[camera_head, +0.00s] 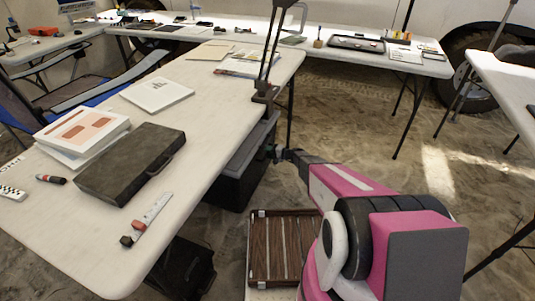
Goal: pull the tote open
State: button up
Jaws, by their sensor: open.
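The tote (236,188) is a dark grey bin on the ground under the white table, with its left part hidden by the tabletop. Its lighter grey upper part (250,146) shows beside the table's right edge. My pink and black arm reaches in from the lower right. My gripper (272,153) is small in the view and open, at the tote's upper right side. I cannot tell whether its fingers touch the tote.
The white table (215,95) holds a dark case (130,163), papers and small tools. A lamp-like stand (266,80) rises from its right edge. A wooden slatted tray (282,250) lies at the bottom beside my arm. Sandy floor (350,135) is open to the right.

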jog(key=shift+w+a, duration=0.15)
jog(key=shift+a, duration=0.2)
jog(key=shift+c, duration=0.2)
